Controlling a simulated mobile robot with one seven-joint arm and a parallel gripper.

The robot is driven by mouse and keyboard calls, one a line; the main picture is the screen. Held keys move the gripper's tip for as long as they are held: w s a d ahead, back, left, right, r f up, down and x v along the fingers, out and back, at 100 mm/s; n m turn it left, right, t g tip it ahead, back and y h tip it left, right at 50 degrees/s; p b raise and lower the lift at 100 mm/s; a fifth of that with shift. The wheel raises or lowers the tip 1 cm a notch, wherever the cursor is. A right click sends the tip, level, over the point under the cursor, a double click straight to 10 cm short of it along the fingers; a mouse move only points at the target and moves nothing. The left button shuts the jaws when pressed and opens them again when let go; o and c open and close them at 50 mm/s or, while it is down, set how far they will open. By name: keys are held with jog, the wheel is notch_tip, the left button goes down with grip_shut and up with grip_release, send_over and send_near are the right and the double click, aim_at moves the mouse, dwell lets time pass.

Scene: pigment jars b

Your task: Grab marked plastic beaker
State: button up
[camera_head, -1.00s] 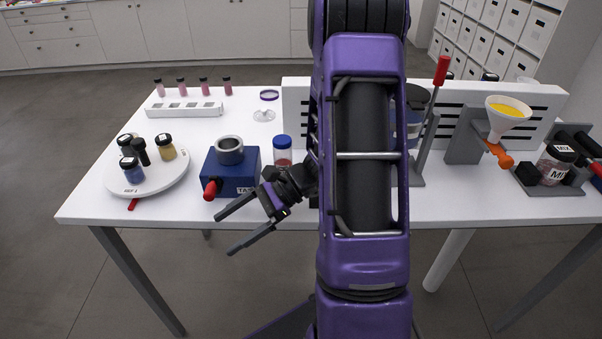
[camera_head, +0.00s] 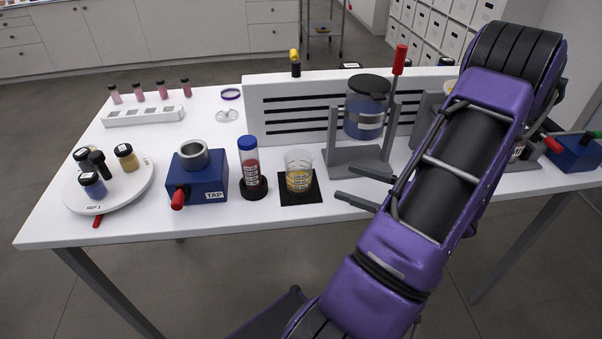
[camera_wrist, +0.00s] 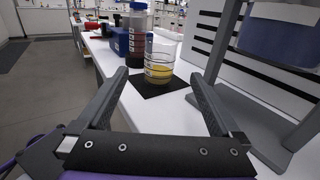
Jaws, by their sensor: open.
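The marked plastic beaker (camera_head: 299,172) is clear with printed markings and yellow contents. It stands upright on a black square mat (camera_head: 290,199) near the table's front edge. In the wrist view the beaker (camera_wrist: 159,64) lies ahead, beyond and between the two fingertips. My gripper (camera_head: 352,184) is open and empty, to the right of the beaker and apart from it. Its two fingers point left toward the beaker. In the wrist view my gripper (camera_wrist: 161,84) shows both fingers spread wide, with nothing between them.
A blue-capped tube (camera_head: 250,169) in a black base stands just left of the beaker. The blue TAP box (camera_head: 208,190) is further left. A grey stand (camera_head: 345,161) with a blue jar (camera_head: 365,115) is right behind my fingers. A slotted white panel (camera_head: 262,97) stands behind.

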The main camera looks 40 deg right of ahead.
send_near(287, 160)
jog(key=x, duration=0.4)
jog(key=shift+w+a+f, duration=0.1)
jog(key=shift+w+f, duration=0.05)
jog(key=shift+f, duration=0.15)
jog(key=shift+p+x, duration=0.4)
jog(key=shift+x, duration=2.35)
jog(key=shift+w+r, duration=0.1)
jog(key=c, duration=1.2)
